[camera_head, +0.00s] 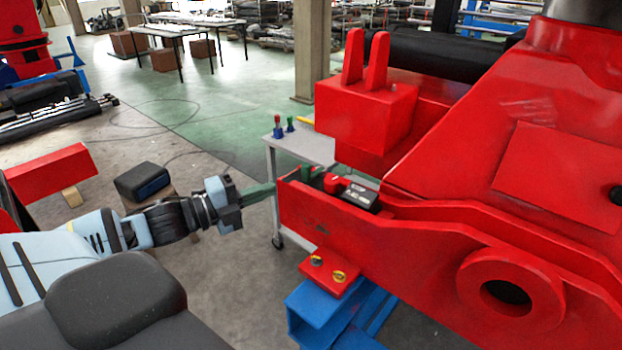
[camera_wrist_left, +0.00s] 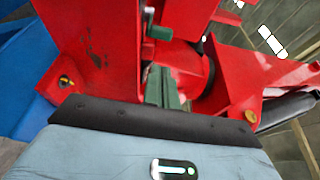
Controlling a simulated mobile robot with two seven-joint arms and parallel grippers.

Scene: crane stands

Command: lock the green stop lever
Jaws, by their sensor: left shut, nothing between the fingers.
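The green stop lever (camera_head: 307,173) is a small green piece at the open end of the red crane arm (camera_head: 420,250), mostly hidden by the red side wall. In the left wrist view a green piece (camera_wrist_left: 160,33), which looks like the lever, stands out between red plates. My left gripper (camera_head: 273,187) has slim green fingers and reaches in from the left to the end of the red arm. Its fingers are shut and empty. In the left wrist view the fingers (camera_wrist_left: 160,70) point between the red plates, just below the green piece; I cannot tell whether they touch it. My right gripper is out of view.
A black box with a red part (camera_head: 352,194) sits inside the red arm. A blue stand (camera_head: 320,310) supports the arm from below. A grey cart (camera_head: 290,150) stands behind. A dark box (camera_head: 143,182) lies left of my left gripper. Open floor lies below the gripper.

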